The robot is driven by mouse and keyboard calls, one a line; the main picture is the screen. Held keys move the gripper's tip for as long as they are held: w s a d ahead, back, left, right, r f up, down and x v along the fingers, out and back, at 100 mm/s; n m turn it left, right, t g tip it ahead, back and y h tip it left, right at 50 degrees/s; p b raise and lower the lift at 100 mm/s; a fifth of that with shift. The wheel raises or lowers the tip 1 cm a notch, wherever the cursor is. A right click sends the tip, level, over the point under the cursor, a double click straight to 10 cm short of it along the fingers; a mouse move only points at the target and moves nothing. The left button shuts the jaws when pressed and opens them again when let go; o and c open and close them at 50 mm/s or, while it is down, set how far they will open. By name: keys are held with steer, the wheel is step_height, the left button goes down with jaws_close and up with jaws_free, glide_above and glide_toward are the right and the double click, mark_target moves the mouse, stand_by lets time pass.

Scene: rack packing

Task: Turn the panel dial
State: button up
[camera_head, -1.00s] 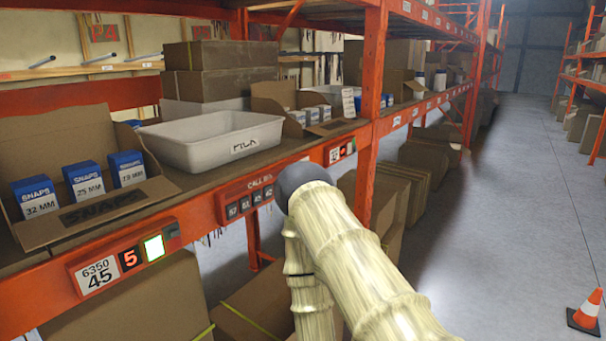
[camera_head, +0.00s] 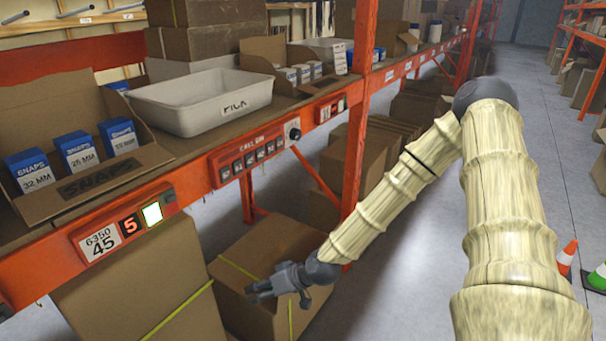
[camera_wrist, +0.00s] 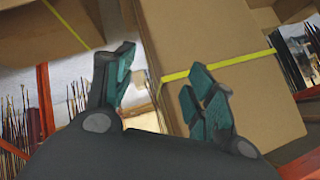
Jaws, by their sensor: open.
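The panel dial (camera_head: 295,134) is a small dark round knob on a pale plate at the right end of the call-bin panel (camera_head: 250,156). The panel is on the orange shelf beam and carries a row of several small dark buttons. My gripper (camera_head: 265,292) is below the beam, in front of a cardboard box, well below the dial and apart from it. In the wrist view my gripper (camera_wrist: 155,88) is open and empty, its teal fingers spread over boxes. The dial does not show in the wrist view.
A white pick bin (camera_head: 190,112) and a carton of snaps boxes (camera_head: 85,190) stand on the shelf above the beam. An orange upright (camera_head: 358,120) stands right of the dial. A large cardboard box (camera_head: 285,255) lies below.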

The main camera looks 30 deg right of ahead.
steer(key=w+d+r+t+p, duration=0.25)
steer(key=w+d+r, duration=0.35)
steer(key=r, duration=0.5)
steer(key=n+t+p, duration=0.1)
steer(key=t+p, duration=0.2)
steer(key=t, duration=0.5)
glide_toward(299, 135)
steer(key=shift+g+h, duration=0.25)
steer(key=shift+h, duration=0.25)
steer(key=shift+r+b+x, duration=0.15)
steer(key=shift+b+x, duration=0.9)
steer(key=shift+b, duration=0.05)
steer(key=shift+r+b+x, duration=0.15)
steer(key=shift+b+x, duration=0.9)
steer(key=shift+b, duration=0.05)
steer(key=shift+w+a, duration=0.45)
steer(key=shift+w, duration=0.15)
steer(key=shift+x, duration=1.35)
